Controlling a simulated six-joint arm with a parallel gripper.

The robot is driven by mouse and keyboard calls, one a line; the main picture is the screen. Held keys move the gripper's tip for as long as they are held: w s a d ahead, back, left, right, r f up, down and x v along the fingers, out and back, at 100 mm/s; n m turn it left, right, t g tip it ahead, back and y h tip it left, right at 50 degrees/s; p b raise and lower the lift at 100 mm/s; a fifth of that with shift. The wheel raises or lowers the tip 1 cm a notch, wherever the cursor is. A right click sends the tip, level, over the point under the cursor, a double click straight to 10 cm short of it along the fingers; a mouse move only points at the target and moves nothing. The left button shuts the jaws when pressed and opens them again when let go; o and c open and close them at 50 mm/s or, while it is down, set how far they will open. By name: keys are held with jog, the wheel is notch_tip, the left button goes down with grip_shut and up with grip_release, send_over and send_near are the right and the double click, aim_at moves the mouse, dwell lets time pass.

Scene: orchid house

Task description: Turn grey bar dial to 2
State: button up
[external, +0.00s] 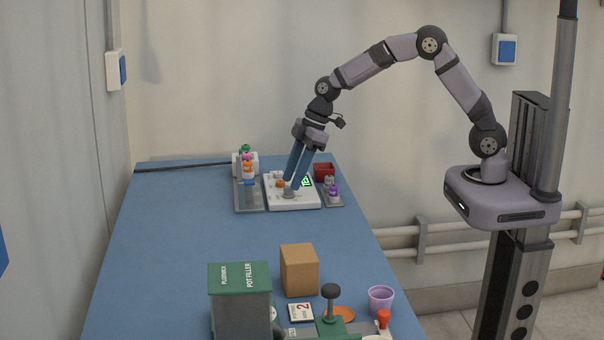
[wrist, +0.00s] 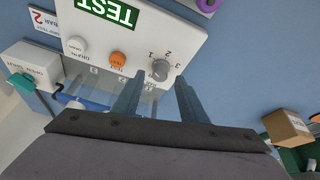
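The grey bar dial (wrist: 160,70) sits on a white panel (wrist: 95,45) with the numbers 1, 2 and 3 around it. I cannot tell which number its bar points at. The dial also shows in the external view (external: 289,194), at the far end of the blue table. My gripper (wrist: 158,88) has its two blue fingers apart, with nothing between them that I can see. In the wrist view the dial shows just beyond the fingertips, between them. In the external view the fingers (external: 293,178) come down tilted just above the dial; contact is unclear.
An orange button (wrist: 117,58), a white button (wrist: 77,44) and a green TEST display (wrist: 108,10) share the panel. A grey tray (external: 248,203) with coloured items lies left of it, a red box (external: 324,170) to the right. The middle of the table (external: 210,240) is clear.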

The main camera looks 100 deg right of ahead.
jog(key=shift+x, duration=1.05)
grip_shut()
